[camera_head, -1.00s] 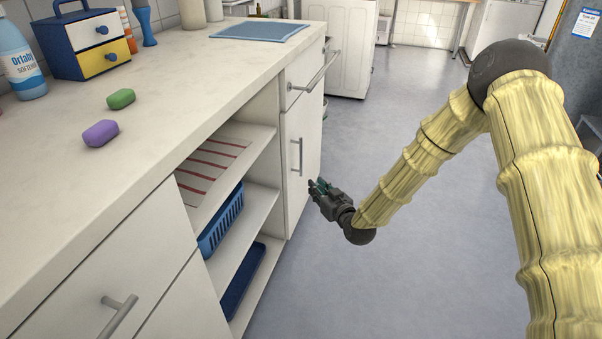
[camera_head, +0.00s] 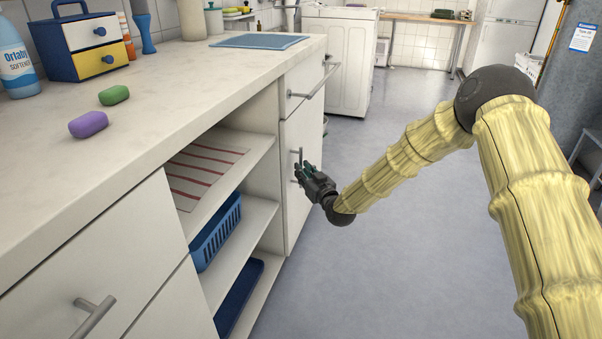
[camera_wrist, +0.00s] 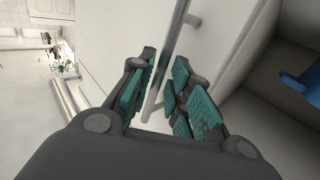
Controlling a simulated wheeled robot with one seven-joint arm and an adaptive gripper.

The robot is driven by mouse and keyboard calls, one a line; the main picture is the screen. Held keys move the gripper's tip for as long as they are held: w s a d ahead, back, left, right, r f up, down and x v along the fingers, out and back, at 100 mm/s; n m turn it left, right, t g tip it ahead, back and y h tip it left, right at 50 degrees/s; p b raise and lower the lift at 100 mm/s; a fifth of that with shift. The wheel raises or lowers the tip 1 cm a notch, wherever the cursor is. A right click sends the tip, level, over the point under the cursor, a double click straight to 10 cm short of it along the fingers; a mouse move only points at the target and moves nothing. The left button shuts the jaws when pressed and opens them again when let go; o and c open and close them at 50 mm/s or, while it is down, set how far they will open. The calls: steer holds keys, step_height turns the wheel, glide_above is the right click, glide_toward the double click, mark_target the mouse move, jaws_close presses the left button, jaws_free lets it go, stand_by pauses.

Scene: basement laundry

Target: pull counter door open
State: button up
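The counter door (camera_head: 296,203) is the white door below a drawer, at the right end of the counter, and it looks closed. My gripper (camera_head: 305,172) is at the handle's lower part. In the wrist view my gripper (camera_wrist: 160,100) has its teal-padded fingers apart, with the handle bar (camera_wrist: 168,60) running in between them. A gap shows between the pads and the bar, so the fingers are not closed on it.
A drawer with a bar handle (camera_head: 318,82) is above the door. Open shelves to the left hold a blue basket (camera_head: 216,232), a blue tray (camera_head: 238,296) and a striped cloth (camera_head: 203,172). The floor (camera_head: 400,240) right of the door is clear.

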steer(key=shift+x, duration=1.1)
steer(key=shift+c, duration=0.2)
jaws_close()
steer(key=shift+d, duration=0.1)
